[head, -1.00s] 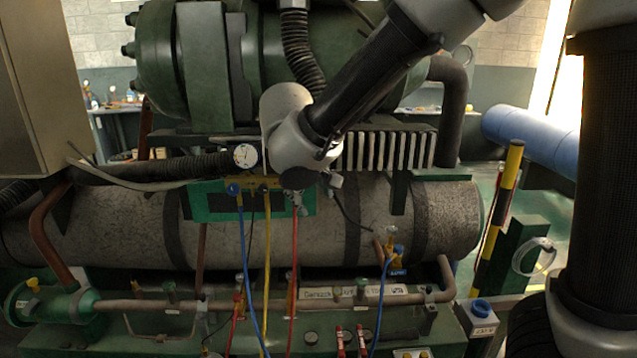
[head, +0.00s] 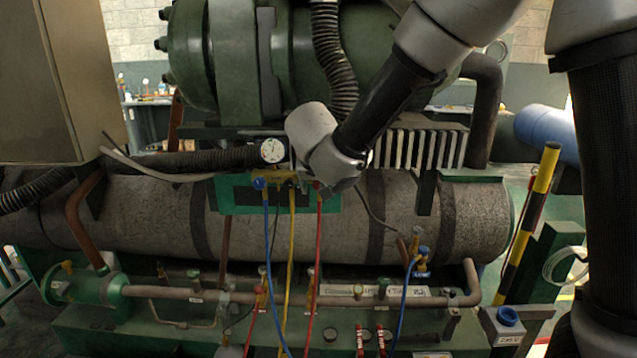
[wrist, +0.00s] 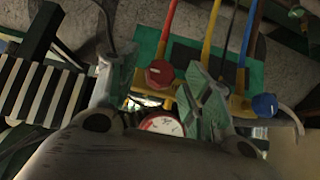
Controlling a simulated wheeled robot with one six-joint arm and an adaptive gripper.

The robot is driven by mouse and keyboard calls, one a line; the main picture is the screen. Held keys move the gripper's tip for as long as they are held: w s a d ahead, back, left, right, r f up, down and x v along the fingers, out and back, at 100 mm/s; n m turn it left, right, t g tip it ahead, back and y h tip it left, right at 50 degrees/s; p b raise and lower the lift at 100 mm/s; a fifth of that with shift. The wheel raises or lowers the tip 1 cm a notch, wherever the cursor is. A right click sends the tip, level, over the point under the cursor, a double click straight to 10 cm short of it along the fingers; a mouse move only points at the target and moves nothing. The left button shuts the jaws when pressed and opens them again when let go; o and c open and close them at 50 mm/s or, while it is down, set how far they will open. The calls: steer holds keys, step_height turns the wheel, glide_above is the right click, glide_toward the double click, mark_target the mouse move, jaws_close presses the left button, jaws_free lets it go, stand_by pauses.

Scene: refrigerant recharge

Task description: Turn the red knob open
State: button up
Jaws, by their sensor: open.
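The red knob (wrist: 160,74) shows in the wrist view, on the yellow-brass manifold beside the red hose (wrist: 168,30). My gripper (wrist: 155,88) is open, one finger on each side of the knob in the picture. I see no clear contact, and the depth between fingertips and knob is hard to tell. In the head view my wrist (head: 335,165) covers the fingers and the red knob. The manifold (head: 272,176) sits on a green plate (head: 236,203) in front of the grey cylinder.
A blue knob (wrist: 264,105) is at the manifold's other end. A red-rimmed gauge (wrist: 163,122) is close to the fingers, and a white-faced gauge (head: 272,150) stands above the manifold. Blue, yellow and red hoses hang down. A finned block (head: 420,148) lies right of my wrist.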

steer(key=c, duration=1)
steer(key=shift+a+h, duration=0.1)
steer(key=shift+h, duration=0.2)
steer(key=n+h, duration=0.1)
steer(key=h, duration=0.1)
steer(key=shift+a+f+n+h, duration=0.15)
steer(key=shift+a+n+h, duration=0.1)
steer(key=shift+n+h, duration=0.15)
steer(key=n+h, duration=0.2)
steer(key=h, duration=0.1)
steer(key=n+h, duration=0.1)
steer(key=shift+w+a+f+t+h, duration=0.1)
steer(key=shift+a+f+t+h, duration=0.15)
steer(key=shift+t+h, duration=0.15)
steer(key=n+h, duration=0.1)
steer(key=n+t+h, duration=0.1)
steer(key=h, duration=0.1)
steer(key=shift+f+n, duration=0.25)
steer(key=shift+n, duration=0.05)
steer(key=n+t+h, duration=0.2)
steer(key=n, duration=0.1)
steer(key=shift+f+t, duration=0.2)
steer(key=shift+t, duration=0.1)
steer(key=shift+n+h, duration=0.3)
